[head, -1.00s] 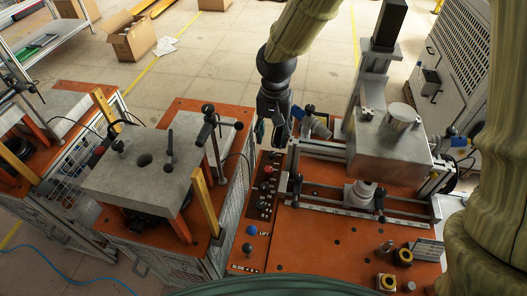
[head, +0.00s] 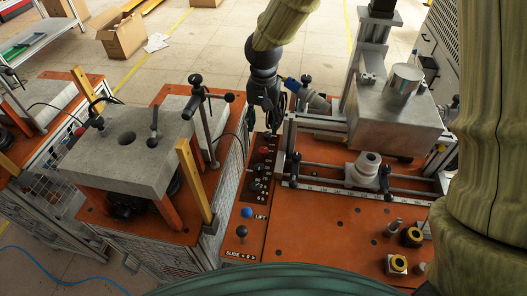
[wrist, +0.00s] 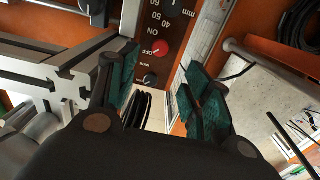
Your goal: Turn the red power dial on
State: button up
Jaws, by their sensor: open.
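The red power dial (head: 264,150) is on the dark control strip at the left edge of the orange machine table. In the wrist view the red dial (wrist: 160,48) is round, with the words OFF and ON printed beside it. My gripper (head: 271,128) is just behind the dial in the head view, pointing down. In the wrist view my gripper (wrist: 168,92) is open and empty, with green-padded fingers apart. The dial shows beyond the fingertips, near the gap between them, and appears untouched.
A blue button (head: 247,213) and a black-knobbed slide lever (head: 242,231) are nearer on the strip. The metal rail frame (head: 290,140) stands close right of my gripper. A grey-topped fixture (head: 125,150) stands left.

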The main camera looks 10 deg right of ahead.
aim_at(264, 149)
jog(key=shift+f+p, duration=1.55)
jog(key=shift+f, duration=4)
jog(key=shift+c, duration=0.3)
jog(key=c, duration=1)
